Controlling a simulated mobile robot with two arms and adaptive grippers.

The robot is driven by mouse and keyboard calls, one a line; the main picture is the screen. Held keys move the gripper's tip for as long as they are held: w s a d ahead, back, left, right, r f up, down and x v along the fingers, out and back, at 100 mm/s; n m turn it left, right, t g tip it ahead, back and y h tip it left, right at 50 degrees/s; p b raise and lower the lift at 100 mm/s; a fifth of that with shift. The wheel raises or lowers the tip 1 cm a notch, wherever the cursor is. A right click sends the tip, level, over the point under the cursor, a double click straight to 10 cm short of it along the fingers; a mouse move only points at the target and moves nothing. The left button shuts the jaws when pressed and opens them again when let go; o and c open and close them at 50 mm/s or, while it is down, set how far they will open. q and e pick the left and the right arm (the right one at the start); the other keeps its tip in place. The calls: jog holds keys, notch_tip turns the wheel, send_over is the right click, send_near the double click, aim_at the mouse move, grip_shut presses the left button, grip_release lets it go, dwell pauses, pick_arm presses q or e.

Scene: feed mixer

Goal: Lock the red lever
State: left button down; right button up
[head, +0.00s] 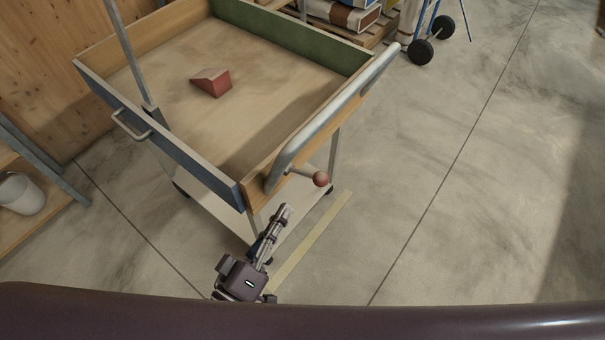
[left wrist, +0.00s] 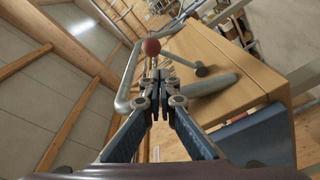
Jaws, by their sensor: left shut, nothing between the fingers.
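The red lever is a short metal rod with a round red knob (head: 320,179) at the near right corner of the wooden tray cart, beside the end of a grey metal bar (head: 335,112). The knob also shows in the left wrist view (left wrist: 151,47), just beyond my fingertips. My left gripper (head: 285,210) is below and left of the knob in the head view, shut and empty. In the left wrist view its fingers (left wrist: 153,80) point toward the knob; whether they touch it I cannot tell, but in the head view they look apart. My right gripper is not in view.
The cart's tray has a wooden wall (head: 252,184) and holds a red wedge-shaped block (head: 216,87). A small handle (head: 130,126) is on its left side. A white bucket (head: 20,194) stands at the left. Open concrete floor (head: 480,180) lies at the right.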

aim_at(307, 176)
pick_arm(q)
jog(key=shift+d+r, duration=0.1)
jog(key=shift+r, duration=0.65)
jog(key=p+x, duration=0.2)
jog(key=x, duration=0.8)
jog(key=shift+s, duration=0.1)
